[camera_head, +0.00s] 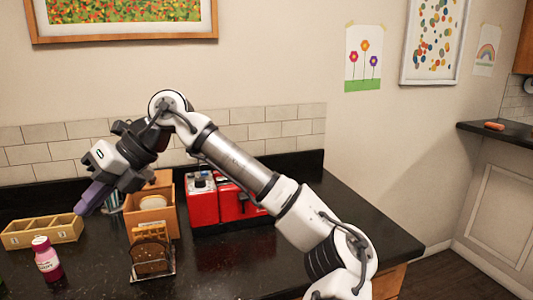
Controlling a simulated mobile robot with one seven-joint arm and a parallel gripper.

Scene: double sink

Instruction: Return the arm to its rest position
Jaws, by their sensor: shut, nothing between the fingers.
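My arm reaches from the lower right up and over the dark counter (225,275), bending at a joint high in front of the tiled wall. My gripper (83,210) is at the left, pointing down and left, with its purple fingers shut and nothing seen in them. It hangs close to the right end of a wooden divided tray (40,241); I cannot tell how high above the counter it is.
A pink bottle (47,260) stands left, near the tray. A wooden box (152,220), a rack with toast (152,258) and a red toaster (203,203) stand beneath or beside my arm. The counter's front middle is clear. Framed pictures hang on the wall.

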